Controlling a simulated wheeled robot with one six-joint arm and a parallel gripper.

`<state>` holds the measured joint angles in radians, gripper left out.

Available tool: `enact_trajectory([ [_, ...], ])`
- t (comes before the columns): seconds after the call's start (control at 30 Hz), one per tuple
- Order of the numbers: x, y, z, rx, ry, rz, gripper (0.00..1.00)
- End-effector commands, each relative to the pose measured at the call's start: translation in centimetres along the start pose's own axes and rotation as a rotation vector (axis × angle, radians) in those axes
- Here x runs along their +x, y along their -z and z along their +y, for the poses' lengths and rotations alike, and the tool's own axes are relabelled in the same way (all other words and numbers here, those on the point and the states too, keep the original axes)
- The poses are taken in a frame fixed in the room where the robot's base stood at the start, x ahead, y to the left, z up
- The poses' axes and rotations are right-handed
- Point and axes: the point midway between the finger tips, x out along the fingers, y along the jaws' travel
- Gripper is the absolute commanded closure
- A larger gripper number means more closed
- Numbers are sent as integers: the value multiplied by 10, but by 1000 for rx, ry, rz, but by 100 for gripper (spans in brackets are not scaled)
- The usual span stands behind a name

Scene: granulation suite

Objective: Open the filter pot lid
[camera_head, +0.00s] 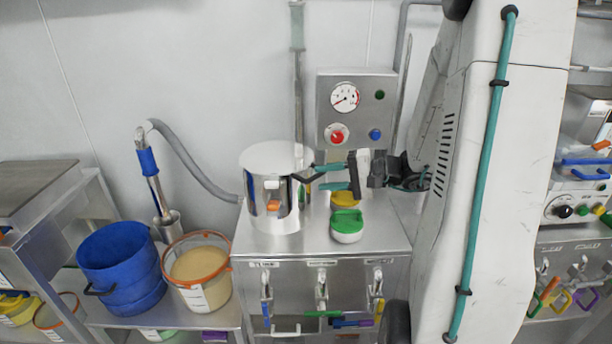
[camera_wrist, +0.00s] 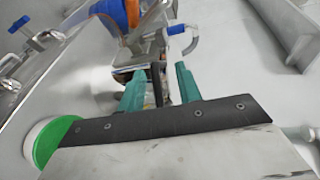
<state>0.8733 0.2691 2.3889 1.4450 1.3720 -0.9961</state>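The filter pot (camera_head: 255,200) is a steel cylinder at the left of the steel cabinet top in the head view. Its flat lid (camera_head: 275,155) lies on it, level and shut. An orange-marked latch (camera_head: 272,205) is on its front, and a dark handle (camera_head: 299,179) sticks out on its right. My gripper (camera_head: 318,177) is just right of the pot, its teal fingers pointing left at the handle. The fingers are apart, also in the wrist view (camera_wrist: 160,74). I cannot tell whether they touch the handle. In the wrist view the pot is hard to make out.
A white jar with a green lid (camera_head: 347,225) stands below my gripper; a yellow-topped one (camera_head: 345,199) is behind it. A gauge panel (camera_head: 356,115) rises behind. A blue tub (camera_head: 120,265) and an orange-rimmed bucket (camera_head: 200,275) stand on the lower shelf at left.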

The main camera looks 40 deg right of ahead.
Motion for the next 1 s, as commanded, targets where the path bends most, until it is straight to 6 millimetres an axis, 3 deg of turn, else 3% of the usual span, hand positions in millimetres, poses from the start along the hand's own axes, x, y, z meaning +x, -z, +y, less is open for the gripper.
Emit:
enact_trajectory([
  [0.1,-14,25,14,20,46,93,66],
  [0.23,-14,35,17,23,63,128,66],
  [0.7,52,42,13,21,62,125,66],
  [1.0,59,43,12,21,62,126,66],
])
